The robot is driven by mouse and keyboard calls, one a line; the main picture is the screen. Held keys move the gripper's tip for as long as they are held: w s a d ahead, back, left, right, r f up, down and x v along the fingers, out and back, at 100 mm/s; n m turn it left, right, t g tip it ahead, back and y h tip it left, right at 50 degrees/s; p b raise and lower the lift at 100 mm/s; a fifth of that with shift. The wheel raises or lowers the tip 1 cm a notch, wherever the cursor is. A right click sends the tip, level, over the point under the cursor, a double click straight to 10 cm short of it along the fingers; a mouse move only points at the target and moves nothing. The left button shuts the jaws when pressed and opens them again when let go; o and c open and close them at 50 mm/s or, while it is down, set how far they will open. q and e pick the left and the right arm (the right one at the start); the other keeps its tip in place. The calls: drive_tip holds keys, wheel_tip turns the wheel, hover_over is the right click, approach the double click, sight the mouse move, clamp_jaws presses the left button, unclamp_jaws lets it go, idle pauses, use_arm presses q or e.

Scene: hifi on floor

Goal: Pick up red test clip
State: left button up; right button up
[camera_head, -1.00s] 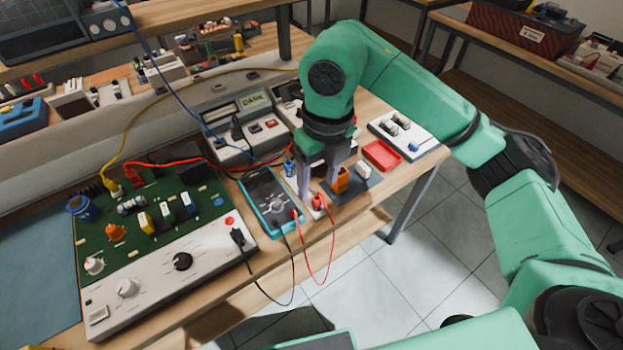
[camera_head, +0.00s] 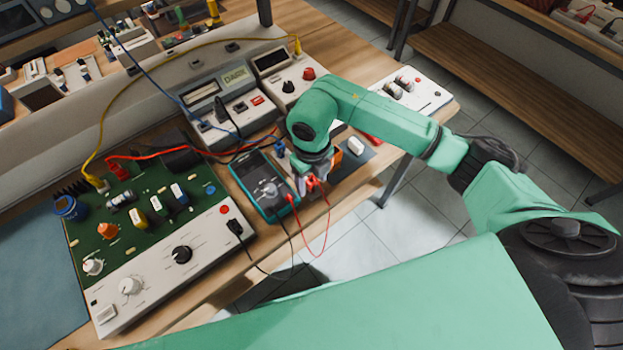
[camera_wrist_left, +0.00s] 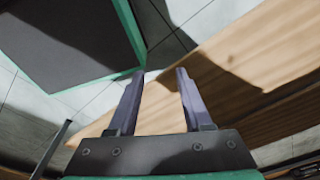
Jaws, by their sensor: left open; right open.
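The red test clip (camera_head: 311,183) lies on the bench just right of the teal multimeter (camera_head: 265,188), with a red lead hanging from it over the front edge. My right gripper (camera_head: 309,186) is open and lowered over the clip, its fingers close around or beside it. I cannot tell whether the fingers touch it. My left gripper (camera_wrist_left: 158,75) shows in the left wrist view, open and empty, near the bench edge and above the floor.
A green circuit board unit (camera_head: 135,222) with knobs fills the left of the bench. An orange block (camera_head: 355,147) and a white block stand right of the gripper. Grey instruments (camera_head: 215,105) stand behind. Black and red leads hang off the front edge.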

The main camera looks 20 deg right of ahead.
drive_tip(key=shift+f, duration=0.15)
clamp_jaws()
use_arm(q)
drive_tip(key=shift+s+f, duration=0.1)
drive_tip(key=shift+s, duration=0.65)
use_arm(e)
drive_tip(key=shift+w, duration=0.1)
wheel_tip(320, 180, up, 11)
drive_tip(key=b, duration=0.2)
wheel_tip(320, 180, up, 9)
drive_tip(key=p, duration=0.1)
hover_over(311, 180)
use_arm(q)
wheel_tip(311, 180, up, 5)
drive_tip(key=p, duration=0.6)
drive_tip(key=shift+w, duration=0.1)
use_arm(e)
wheel_tip(311, 180, up, 7)
